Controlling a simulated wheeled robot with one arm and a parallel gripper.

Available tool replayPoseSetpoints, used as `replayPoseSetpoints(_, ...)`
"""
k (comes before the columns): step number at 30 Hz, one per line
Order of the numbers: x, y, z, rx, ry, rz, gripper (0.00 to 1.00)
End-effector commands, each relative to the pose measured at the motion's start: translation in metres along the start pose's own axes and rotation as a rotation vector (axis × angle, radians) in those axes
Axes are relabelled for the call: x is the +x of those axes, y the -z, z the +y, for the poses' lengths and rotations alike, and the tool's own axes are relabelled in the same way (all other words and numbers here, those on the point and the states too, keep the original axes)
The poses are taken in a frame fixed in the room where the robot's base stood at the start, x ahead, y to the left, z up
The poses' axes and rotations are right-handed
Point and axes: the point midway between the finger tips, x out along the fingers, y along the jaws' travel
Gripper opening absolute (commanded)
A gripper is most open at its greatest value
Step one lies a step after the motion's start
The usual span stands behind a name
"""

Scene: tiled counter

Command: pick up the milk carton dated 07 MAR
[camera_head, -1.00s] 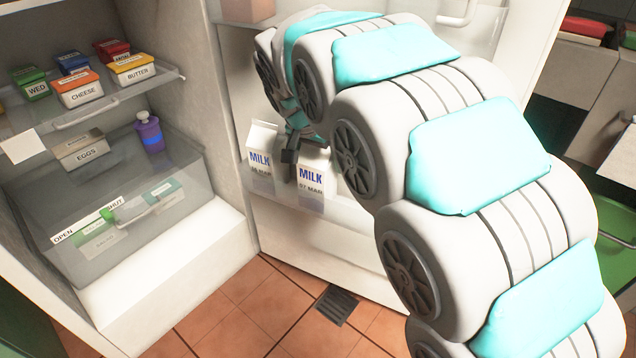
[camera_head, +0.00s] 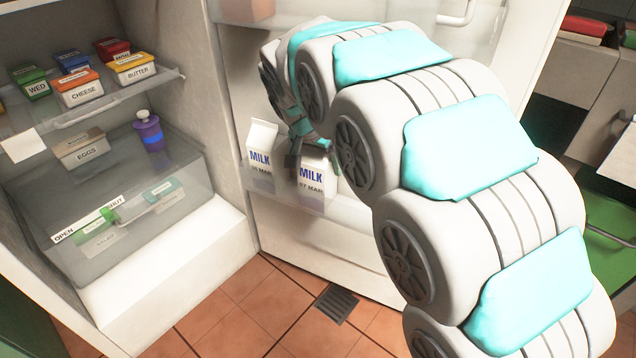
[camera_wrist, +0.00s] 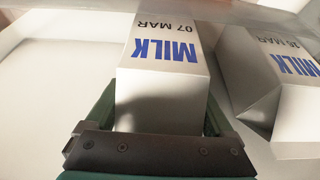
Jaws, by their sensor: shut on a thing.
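The milk carton dated 07 MAR (camera_head: 313,187) is white with blue MILK lettering. It stands upright in the fridge door shelf in the head view. My gripper (camera_head: 306,156) is at its top from above, one dark finger showing at its left side. In the wrist view, the same carton (camera_wrist: 160,90) sits between the two fingers of my gripper (camera_wrist: 160,120), shut on it. A second milk carton (camera_head: 262,160) stands just left of it in the head view. It also shows at the right of the wrist view (camera_wrist: 285,95); its date ends in MAR, but the number is hard to read.
The door shelf's clear front (camera_head: 275,195) runs before the cartons. The open fridge at left holds several labelled tubs, an EGGS box (camera_head: 84,150), a purple bottle (camera_head: 149,132) and a clear drawer (camera_head: 110,235). A tiled floor lies below.

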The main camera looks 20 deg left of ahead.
Motion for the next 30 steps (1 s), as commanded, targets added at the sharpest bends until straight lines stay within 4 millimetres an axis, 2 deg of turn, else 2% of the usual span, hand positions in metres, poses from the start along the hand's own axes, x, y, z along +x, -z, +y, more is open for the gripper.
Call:
replayPoseSetpoints(1,0.000,0.000,0.000,0.000,0.000,-0.001,0.26)
replayPoseSetpoints(8,0.000,0.000,0.000,0.000,0.000,-0.001,0.00)
replayPoseSetpoints(22,-0.002,0.001,0.001,0.000,0.000,0.000,0.00)
replayPoseSetpoints(30,-0.015,0.009,0.005,0.001,0.001,0.001,0.00)
